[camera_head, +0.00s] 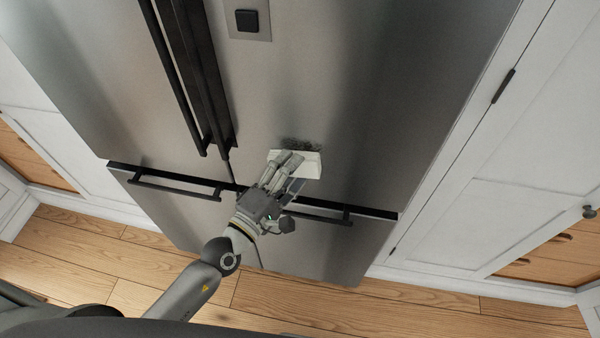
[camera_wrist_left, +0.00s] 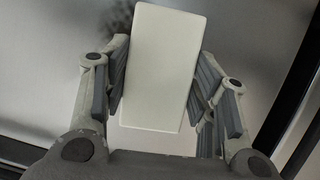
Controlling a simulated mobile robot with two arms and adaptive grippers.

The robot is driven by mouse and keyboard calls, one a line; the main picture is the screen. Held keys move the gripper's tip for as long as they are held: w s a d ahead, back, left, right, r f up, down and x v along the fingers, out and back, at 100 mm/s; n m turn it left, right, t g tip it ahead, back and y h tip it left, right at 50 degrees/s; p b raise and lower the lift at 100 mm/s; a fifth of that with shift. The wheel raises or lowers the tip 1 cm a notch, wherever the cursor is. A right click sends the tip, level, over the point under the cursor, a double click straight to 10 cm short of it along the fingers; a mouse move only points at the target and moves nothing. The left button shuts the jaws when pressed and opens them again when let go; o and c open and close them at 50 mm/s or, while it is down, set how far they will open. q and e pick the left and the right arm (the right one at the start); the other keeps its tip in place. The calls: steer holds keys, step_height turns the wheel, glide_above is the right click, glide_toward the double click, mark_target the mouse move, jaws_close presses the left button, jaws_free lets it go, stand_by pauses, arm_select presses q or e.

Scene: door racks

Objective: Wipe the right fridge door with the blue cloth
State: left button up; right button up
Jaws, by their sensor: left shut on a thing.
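The right fridge door (camera_head: 400,80) is brushed steel and closed. A dark smudge (camera_head: 302,143) marks its lower left part, and it also shows in the left wrist view (camera_wrist_left: 117,18). My left gripper (camera_head: 289,162) is shut on a white block (camera_head: 311,168), held at the door just below the smudge. The block looks white, not blue, and also fills the middle of the left wrist view (camera_wrist_left: 160,60), between the fingers. I cannot tell whether it touches the door. No blue cloth shows. My right gripper is not in view.
Black vertical handles (camera_head: 190,75) stand left of the block. A black horizontal drawer handle (camera_head: 325,216) runs below it. A square dispenser panel (camera_head: 248,20) is on the door above. White cabinets (camera_head: 480,225) flank the fridge; the wooden floor (camera_head: 300,300) is clear.

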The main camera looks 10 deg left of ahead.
mark_target(335, 156)
arm_select(q)
steer(key=a+r+p, duration=0.1)
steer(key=a, duration=0.1)
steer(key=a+r, duration=0.2)
steer(key=shift+a+p, duration=0.15)
steer(key=shift+p, duration=0.25)
steer(key=shift+d+r+p, duration=0.15)
steer(key=shift+d+p, duration=0.9)
steer(key=shift+d, duration=1.6)
steer(key=shift+s+d+p, duration=0.1)
steer(key=shift+d+p, duration=0.6)
steer(key=shift+d, duration=1.95)
steer(key=shift+d+p, duration=0.45)
steer(key=shift+d, duration=1.1)
steer(key=shift+a, duration=1.05)
steer(key=shift+a+b, duration=0.5)
steer(key=shift+a, duration=3.7)
steer(key=a, duration=0.1)
steer(key=a+b, duration=0.1)
steer(key=a, duration=0.1)
steer(key=shift+w+a+f, duration=0.15)
steer(key=shift+w+f, duration=0.05)
